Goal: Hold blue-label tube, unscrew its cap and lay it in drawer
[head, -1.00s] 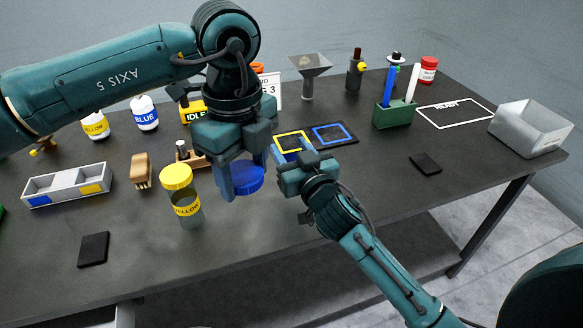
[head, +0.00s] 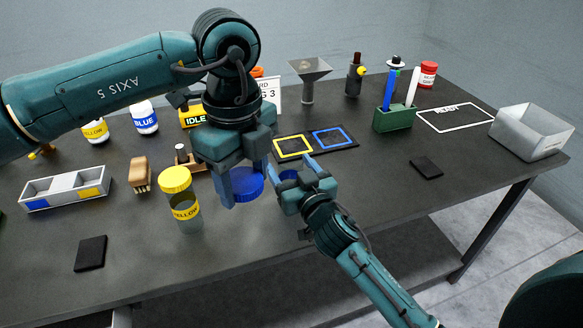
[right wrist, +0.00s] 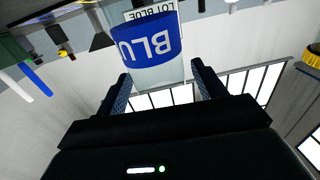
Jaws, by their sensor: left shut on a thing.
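My left gripper (head: 247,180) points down and is shut on a blue cap (head: 247,185); bare table shows just below it. The blue-label tube (right wrist: 150,65) shows between my right gripper's fingers (right wrist: 160,75) in the right wrist view, which is upside down. Its clear end shows no cap. In the head view my right gripper (head: 297,170) stands just right of the cap, a patch of blue label (head: 289,174) between its fingers; its own body hides most of the tube.
A yellow-label tube (head: 183,210) stands left of my left gripper. A divided tray (head: 66,187), a brush (head: 140,175) and a black pad (head: 90,253) lie further left. A green pen holder (head: 393,117) and a white bin (head: 531,132) are right.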

